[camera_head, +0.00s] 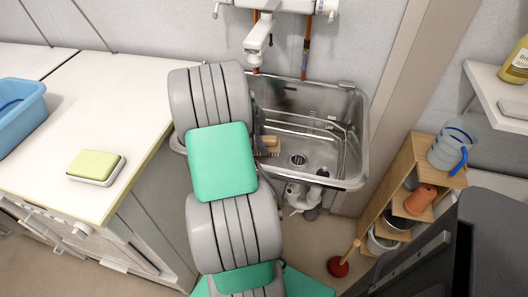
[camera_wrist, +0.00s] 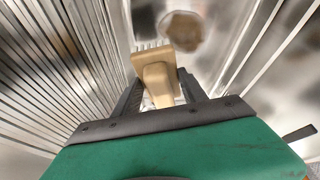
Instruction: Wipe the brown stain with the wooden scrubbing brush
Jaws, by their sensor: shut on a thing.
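The wooden scrubbing brush (camera_wrist: 155,72), tan with pale bristles, is between the fingers of my gripper (camera_wrist: 160,90) in the wrist view. My gripper is shut on it. In the head view the brush (camera_head: 268,146) shows inside the steel basin (camera_head: 355,125), left of the drain (camera_head: 298,160); my arm hides most of the gripper there. A dark brownish smudge (camera_head: 286,96) shows on the basin's back wall; I cannot tell whether it is the stain or a reflection. A round brownish patch (camera_wrist: 182,30) lies beyond the bristles in the wrist view, blurred and unclear.
A faucet (camera_head: 257,40) hangs over the basin's back edge. A counter (camera_head: 95,110) at left holds a green-and-white sponge (camera_head: 96,166) and a blue tub (camera_head: 18,112). A wooden shelf (camera_head: 398,185) with a jug stands at right, with a plunger (camera_head: 340,264) on the floor.

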